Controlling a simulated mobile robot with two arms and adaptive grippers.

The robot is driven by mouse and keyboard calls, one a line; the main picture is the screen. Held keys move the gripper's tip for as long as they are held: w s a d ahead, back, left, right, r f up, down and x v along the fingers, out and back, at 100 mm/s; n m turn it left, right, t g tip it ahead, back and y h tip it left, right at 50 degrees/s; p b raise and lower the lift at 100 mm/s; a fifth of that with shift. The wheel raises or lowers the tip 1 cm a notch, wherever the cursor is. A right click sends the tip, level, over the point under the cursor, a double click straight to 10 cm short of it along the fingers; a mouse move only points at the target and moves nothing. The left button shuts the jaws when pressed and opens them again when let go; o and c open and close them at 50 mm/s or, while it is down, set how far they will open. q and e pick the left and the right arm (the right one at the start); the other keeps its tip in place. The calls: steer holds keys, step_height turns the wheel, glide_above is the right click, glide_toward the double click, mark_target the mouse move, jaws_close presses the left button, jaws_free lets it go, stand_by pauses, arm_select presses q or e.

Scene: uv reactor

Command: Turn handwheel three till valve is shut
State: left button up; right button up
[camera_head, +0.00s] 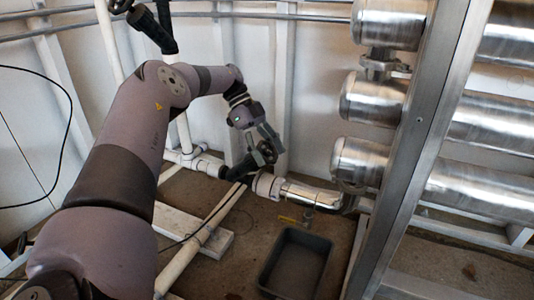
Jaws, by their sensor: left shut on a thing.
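My left arm reaches in from the left, and its gripper (266,156) is down at a dark valve (238,171) on the low pipe. The gripper is shut on the valve's dark handwheel, which is mostly hidden behind the fingers. No number is readable on it, and how far the valve is turned cannot be told. Another dark valve (152,28) with a handwheel (120,4) shows at the top left, apart from the gripper. My right gripper is not in view.
A grey bin (296,262) sits on the floor below. A small yellow-handled valve (289,219) is near it. White pipes (200,246) cross the floor.

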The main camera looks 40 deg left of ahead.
mark_target(268, 149)
arm_select(q)
steer(key=shift+w, duration=0.15)
stand_by(0.3)
steer(key=o, duration=0.8)
step_height(268, 149, up, 10)
steer(key=shift+r, duration=0.1)
